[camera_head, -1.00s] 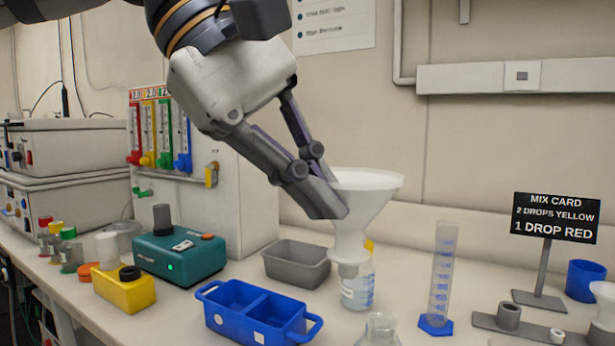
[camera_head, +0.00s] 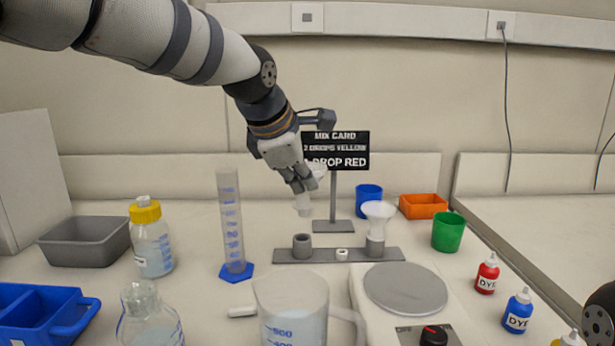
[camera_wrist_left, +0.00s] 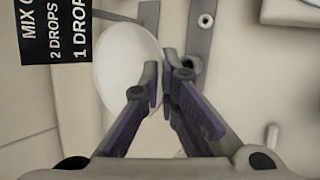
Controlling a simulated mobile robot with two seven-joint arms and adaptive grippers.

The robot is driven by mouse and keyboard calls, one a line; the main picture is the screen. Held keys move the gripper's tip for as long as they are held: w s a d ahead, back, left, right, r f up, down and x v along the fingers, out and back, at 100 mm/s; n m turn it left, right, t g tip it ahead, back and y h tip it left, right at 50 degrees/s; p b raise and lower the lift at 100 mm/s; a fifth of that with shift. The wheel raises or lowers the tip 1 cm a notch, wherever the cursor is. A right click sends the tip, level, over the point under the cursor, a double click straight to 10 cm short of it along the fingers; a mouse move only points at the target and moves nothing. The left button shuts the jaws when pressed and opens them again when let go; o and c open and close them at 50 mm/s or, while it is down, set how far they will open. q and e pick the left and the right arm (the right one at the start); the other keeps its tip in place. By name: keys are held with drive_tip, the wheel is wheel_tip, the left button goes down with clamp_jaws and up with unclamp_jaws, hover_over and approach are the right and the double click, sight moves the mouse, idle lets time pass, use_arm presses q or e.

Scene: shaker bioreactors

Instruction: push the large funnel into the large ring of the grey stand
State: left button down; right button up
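The large white funnel (camera_head: 304,207) hangs spout down from my left gripper (camera_head: 303,184), which is shut on its wall. In the left wrist view the funnel's pale bowl (camera_wrist_left: 122,78) shows left of the fingertips (camera_wrist_left: 160,68). The grey stand (camera_head: 325,256) is a flat bar on the bench. Its open large ring (camera_head: 303,246) stands at the left end, below the spout in the picture, with a visible gap between them. A smaller white funnel (camera_head: 378,210) sits in the ring at the stand's right end. My right gripper is out of view.
The mix card (camera_head: 350,150) stands close behind the gripper. A measuring cylinder (camera_head: 231,225) is left of the stand, a beaker (camera_head: 290,305) and a hotplate (camera_head: 405,290) in front. Blue (camera_head: 369,200) and green (camera_head: 447,232) cups stand to the right. A small white piece (camera_head: 342,254) is mid-stand.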

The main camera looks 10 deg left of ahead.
sight(307, 210)
use_arm(q)
drive_tip(key=shift+s+a+f, duration=0.1)
drive_tip(key=shift+f, duration=1.9)
drive_tip(key=shift+f, duration=1.35)
idle(0.9)
drive_tip(key=c, duration=2.3)
unclamp_jaws()
drive_tip(key=o, duration=0.6)
drive_tip(key=shift+s+r, duration=0.1)
